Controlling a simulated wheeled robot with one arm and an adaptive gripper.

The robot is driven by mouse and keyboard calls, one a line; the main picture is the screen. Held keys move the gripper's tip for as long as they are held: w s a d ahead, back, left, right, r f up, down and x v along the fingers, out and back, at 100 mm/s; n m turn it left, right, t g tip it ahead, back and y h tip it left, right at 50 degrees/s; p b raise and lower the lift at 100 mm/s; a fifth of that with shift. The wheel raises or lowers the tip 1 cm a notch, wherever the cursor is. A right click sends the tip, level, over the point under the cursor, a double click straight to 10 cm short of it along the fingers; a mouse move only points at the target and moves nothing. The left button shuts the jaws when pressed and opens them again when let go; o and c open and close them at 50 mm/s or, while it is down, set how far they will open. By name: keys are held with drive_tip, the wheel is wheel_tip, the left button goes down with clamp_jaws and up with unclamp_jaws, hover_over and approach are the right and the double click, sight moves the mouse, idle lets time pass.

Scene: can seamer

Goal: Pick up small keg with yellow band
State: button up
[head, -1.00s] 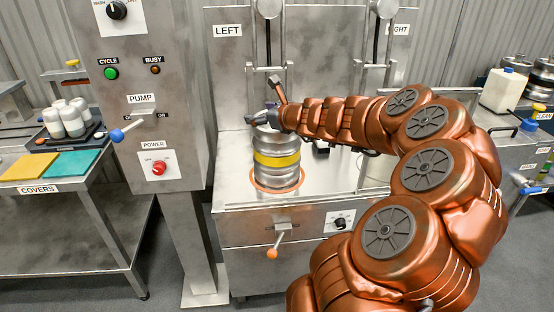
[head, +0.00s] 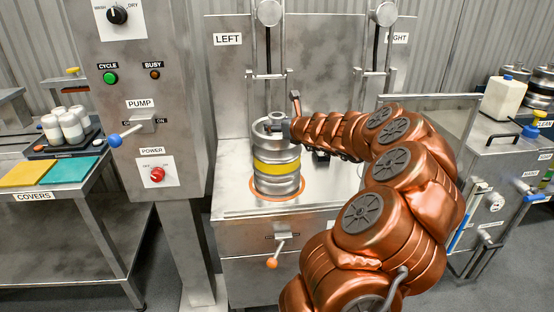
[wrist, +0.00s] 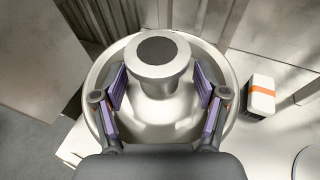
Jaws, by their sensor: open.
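The small keg with the yellow band (head: 276,166) stands upright on the orange ring (head: 258,196) at the left station of the steel machine. My gripper (head: 275,126) is at the keg's top, reaching in from the right. In the wrist view my gripper (wrist: 160,103) is open, with one purple-padded finger on each side of the keg's round neck (wrist: 157,60). Gaps show between the pads and the neck at the front. The keg's rim (wrist: 100,68) surrounds the fingers. The band is hidden in the wrist view.
Uprights of the machine (head: 268,75) stand close behind the keg. A control panel (head: 150,100) rises at left. A white block with an orange stripe (wrist: 261,95) lies beside the keg. More kegs (head: 540,90) stand at far right.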

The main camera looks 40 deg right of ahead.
drive_tip(key=shift+w+f, duration=0.3)
drive_tip(key=shift+w, duration=0.4)
drive_tip(key=shift+d, duration=0.1)
clamp_jaws()
drive_tip(key=shift+r, duration=0.1)
